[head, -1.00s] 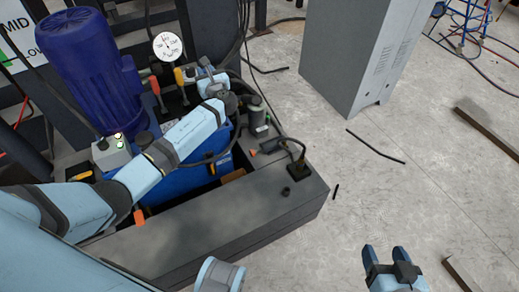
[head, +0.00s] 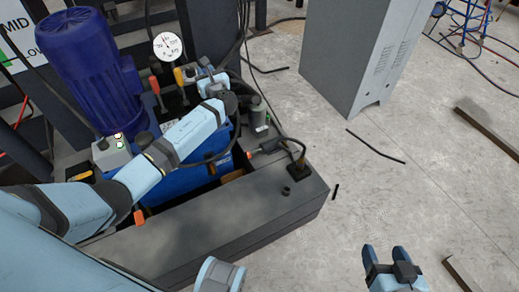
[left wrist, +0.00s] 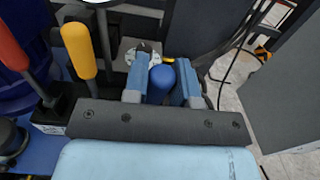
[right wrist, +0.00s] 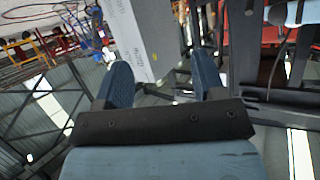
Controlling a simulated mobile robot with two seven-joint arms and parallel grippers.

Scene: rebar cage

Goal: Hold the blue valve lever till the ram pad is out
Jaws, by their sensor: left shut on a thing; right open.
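The blue valve lever (left wrist: 161,80) shows its rounded blue top in the left wrist view, between the two fingers of my left gripper (left wrist: 160,88). That gripper is shut on it. In the head view my left gripper (head: 212,82) is at the valve block beside the pressure gauge, and the lever is mostly hidden by the fingers. My right gripper (head: 384,254) is open and empty over the floor at the lower right; its spread fingers also show in the right wrist view (right wrist: 160,90). I cannot make out the ram pad in any view.
A red-orange lever (left wrist: 12,45) and a yellow lever (left wrist: 79,50) stand left of the blue one. The dial gauge (head: 167,46) and blue motor (head: 85,65) are behind my left arm. A grey cabinet (head: 360,50) stands on the right; steel bars (head: 487,128) lie on open floor.

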